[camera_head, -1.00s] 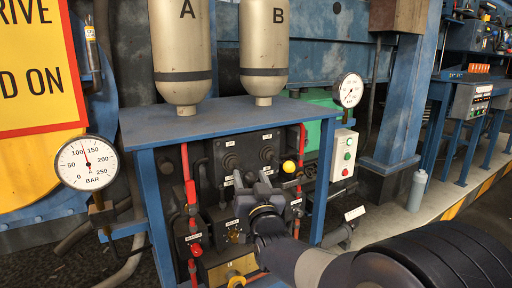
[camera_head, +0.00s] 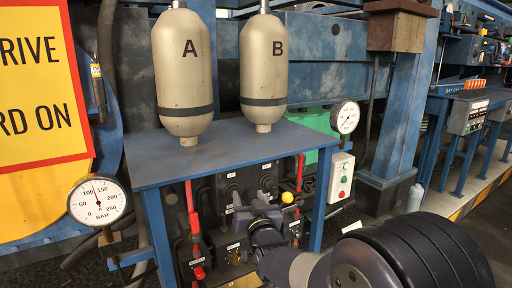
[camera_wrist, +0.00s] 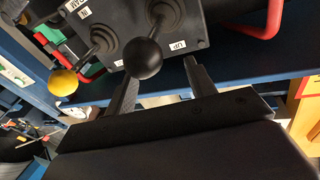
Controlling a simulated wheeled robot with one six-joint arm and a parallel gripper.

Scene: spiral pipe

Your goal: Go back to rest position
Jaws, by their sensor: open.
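My gripper (camera_head: 250,207) is open and empty in front of the dark control panel (camera_head: 226,190) under the blue bench top. In the wrist view its two dark fingers (camera_wrist: 162,84) stand apart. A black ball knob (camera_wrist: 143,58) on a lever shows beyond and between the fingertips; nothing is held. A yellow ball knob (camera_wrist: 62,82) lies to its left in the wrist view, and shows right of my gripper in the head view (camera_head: 287,197). My gripper hides part of the panel.
Tanks A (camera_head: 184,80) and B (camera_head: 264,70) stand on the blue bench (camera_head: 225,152). A dial gauge (camera_head: 97,201) is at left, another (camera_head: 345,117) at right above a button box (camera_head: 341,177). Red-handled levers (camera_head: 193,222) flank the panel. Open floor (camera_head: 480,235) lies at right.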

